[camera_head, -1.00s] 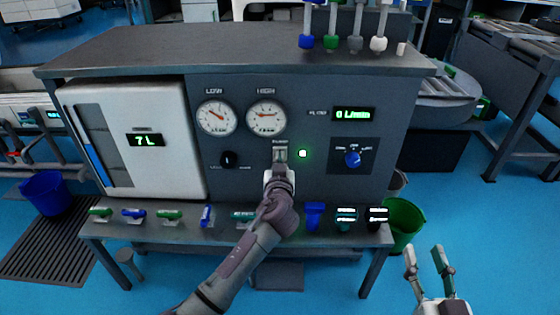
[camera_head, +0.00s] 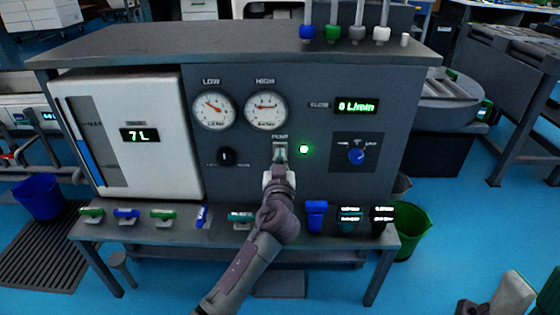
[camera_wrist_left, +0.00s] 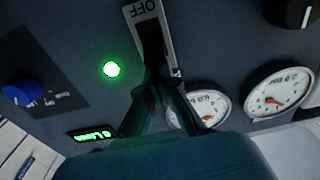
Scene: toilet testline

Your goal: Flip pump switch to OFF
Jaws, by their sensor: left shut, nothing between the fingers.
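The pump switch (camera_head: 280,150) is a small switch on a pale plate under the label PUMP, on the dark panel. In the left wrist view its plate (camera_wrist_left: 140,10) bears the word OFF, upside down, and a dark lever (camera_wrist_left: 151,40). The green light (camera_head: 304,149) beside it is lit, also in the left wrist view (camera_wrist_left: 111,69). My left gripper (camera_head: 280,168) is shut and empty just below the switch. In the left wrist view its fingertips (camera_wrist_left: 161,82) are close to the lever; contact is unclear. Parts of my right arm's end (camera_head: 512,294) show at bottom right, cut off.
Two gauges (camera_head: 239,111) sit above the switch. A black knob (camera_head: 226,157) is at its left and a blue knob (camera_head: 356,156) at its right. The flow display (camera_head: 357,106) reads 0 L/min. Several colored valve handles (camera_head: 164,215) line the ledge below.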

